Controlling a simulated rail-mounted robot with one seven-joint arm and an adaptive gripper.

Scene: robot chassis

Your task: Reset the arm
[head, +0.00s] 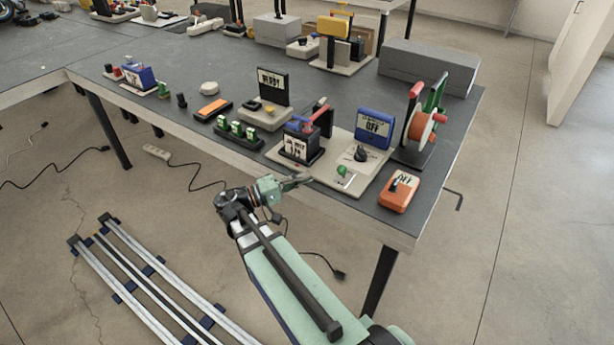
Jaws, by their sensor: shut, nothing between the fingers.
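My arm (285,265) reaches from the bottom right up toward the table's front edge. My gripper (306,178) is at the arm's far end, small in the head view, with its fingers together and nothing seen between them. It points right, in front of the beige board (330,183) at the table's front edge. I cannot tell whether it touches the edge.
The dark table (190,82) carries a black box with a red lever (300,142), a blue "OFF" display (374,128), an orange switch box (399,192) and a reel (421,127). Rails (150,283) lie on the floor at left.

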